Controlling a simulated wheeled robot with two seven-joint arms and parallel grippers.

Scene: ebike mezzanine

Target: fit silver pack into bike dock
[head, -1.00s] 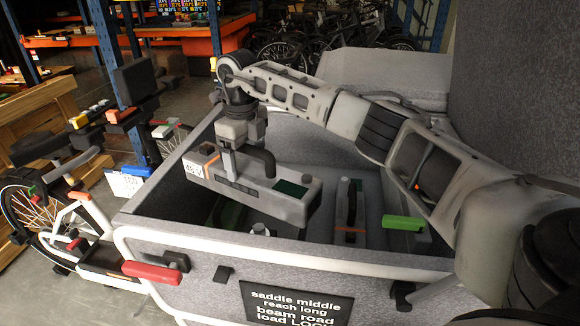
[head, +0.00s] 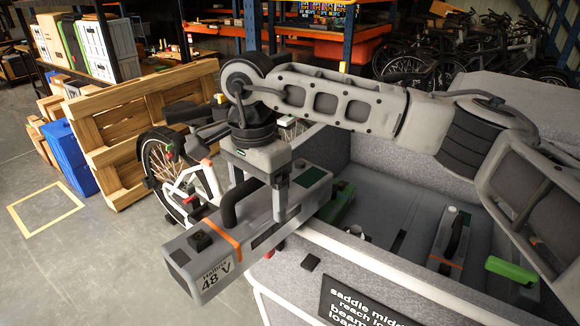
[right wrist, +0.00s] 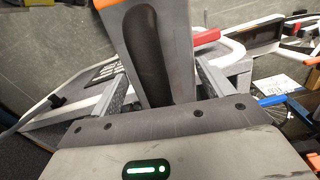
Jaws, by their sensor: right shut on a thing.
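The silver pack (head: 262,228) is a long grey block with a black handle, an orange band, a green panel and a "48 V" label. My right gripper (head: 264,196) is shut on it and holds it in the air, outside the near left wall of the cargo box. In the right wrist view the pack (right wrist: 184,50) and its black handle lie between my fingers. A white-framed bike (head: 195,185) stands behind the pack in the head view, partly hidden by it and my arm. I cannot clearly make out its dock. My left gripper is not in view.
The grey cargo box (head: 385,278) holds another pack with an orange band (head: 450,238) and a green-handled item (head: 510,270). A wooden pallet (head: 130,130) and blue crates (head: 68,155) stand at the left. The floor at the lower left is clear.

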